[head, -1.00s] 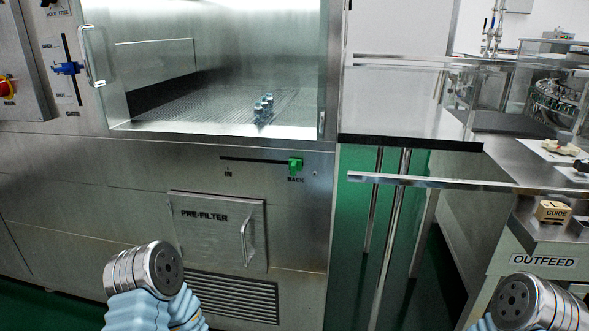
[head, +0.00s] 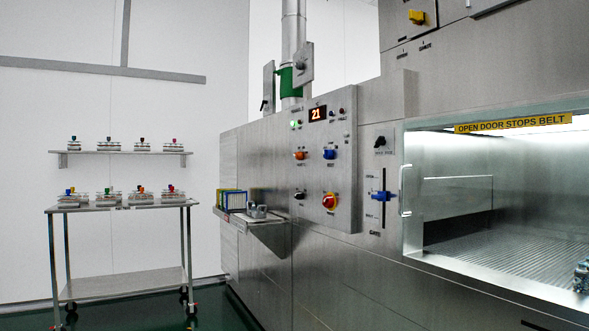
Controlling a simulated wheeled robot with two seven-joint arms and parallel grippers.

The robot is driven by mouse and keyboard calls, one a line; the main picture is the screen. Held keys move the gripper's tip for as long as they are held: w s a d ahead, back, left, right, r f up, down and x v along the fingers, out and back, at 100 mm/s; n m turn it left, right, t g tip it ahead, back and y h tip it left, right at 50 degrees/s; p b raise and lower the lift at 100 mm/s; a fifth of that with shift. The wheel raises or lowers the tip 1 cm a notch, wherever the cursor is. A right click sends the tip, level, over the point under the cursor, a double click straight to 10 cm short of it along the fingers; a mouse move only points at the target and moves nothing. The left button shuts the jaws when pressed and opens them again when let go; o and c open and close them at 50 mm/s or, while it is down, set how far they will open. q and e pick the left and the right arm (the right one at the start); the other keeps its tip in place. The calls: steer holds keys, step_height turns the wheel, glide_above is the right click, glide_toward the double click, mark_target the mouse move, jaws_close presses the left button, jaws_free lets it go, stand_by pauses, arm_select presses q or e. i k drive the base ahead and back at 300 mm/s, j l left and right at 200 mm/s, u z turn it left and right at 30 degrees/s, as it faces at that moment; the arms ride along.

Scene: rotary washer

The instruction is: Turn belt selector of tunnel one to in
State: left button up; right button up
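The tunnel (head: 515,240) is at the right, its lit chamber open over a ribbed belt (head: 500,262). Only a short dark piece of a slot (head: 535,325) shows on the front below the chamber, at the bottom edge. The green belt selector knob is outside the picture, so its position does not show now. Neither of my grippers is in view.
A control panel (head: 345,150) with knobs and a red "21" display is left of the chamber, beside a blue gate slider (head: 380,196). A small shelf (head: 262,228) juts from the front. A wheeled cart (head: 120,285) stands at the left.

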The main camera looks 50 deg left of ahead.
mark_target(329, 155)
steer(key=u, duration=1.7)
steer(key=z, duration=0.4)
steer(key=i+j+z, duration=0.5)
steer(key=j, duration=0.2)
steer(key=i+j+z, duration=0.25)
steer(key=j, duration=0.15)
steer(key=k+l, duration=0.05)
steer(key=k, duration=0.05)
